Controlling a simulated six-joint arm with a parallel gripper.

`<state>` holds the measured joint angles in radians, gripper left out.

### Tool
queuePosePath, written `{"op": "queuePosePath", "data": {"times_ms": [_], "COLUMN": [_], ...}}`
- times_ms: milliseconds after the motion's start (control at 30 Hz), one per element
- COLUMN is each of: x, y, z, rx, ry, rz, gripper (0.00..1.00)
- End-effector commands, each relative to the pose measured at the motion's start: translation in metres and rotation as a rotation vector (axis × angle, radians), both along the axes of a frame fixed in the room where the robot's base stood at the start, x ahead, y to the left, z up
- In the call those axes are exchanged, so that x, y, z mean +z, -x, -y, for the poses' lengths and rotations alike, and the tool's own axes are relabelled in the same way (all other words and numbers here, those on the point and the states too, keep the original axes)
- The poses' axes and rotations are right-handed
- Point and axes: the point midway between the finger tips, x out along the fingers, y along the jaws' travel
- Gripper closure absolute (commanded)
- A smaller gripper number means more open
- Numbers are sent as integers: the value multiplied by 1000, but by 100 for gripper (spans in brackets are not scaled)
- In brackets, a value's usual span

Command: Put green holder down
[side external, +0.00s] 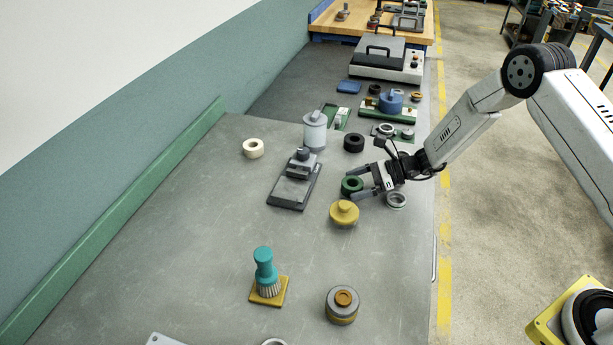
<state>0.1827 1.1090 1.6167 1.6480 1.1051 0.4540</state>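The green holder (352,185) is a dark green ring with a dark centre, near the right-hand part of the grey table. My gripper (354,184) reaches in from the right, with one finger on the far side of the holder and the other on its near side. The holder lies between the fingertips. I cannot tell whether the fingers press on it or stand slightly apart from it. The holder is at or close to the table surface; any small gap under it cannot be made out.
A yellow knobbed disc (344,213) is close in front of the holder. A grey ring (396,200) lies under my gripper's right side. A black ring (354,142) is behind, and a dark fixture (295,185) stands left. The table (200,240) is clear at left.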

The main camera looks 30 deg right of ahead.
Motion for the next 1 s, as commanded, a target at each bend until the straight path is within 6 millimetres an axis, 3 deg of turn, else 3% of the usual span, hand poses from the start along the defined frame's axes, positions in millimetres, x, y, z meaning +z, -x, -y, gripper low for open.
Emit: {"op": "queuePosePath", "data": {"times_ms": [300,467,1000], "x": [3,9,40], "y": [0,5,38], "z": [0,12,80], "rx": [0,-1,-3], "ry": [0,1,1], "rz": [0,2,1], "gripper": [0,0,0]}}
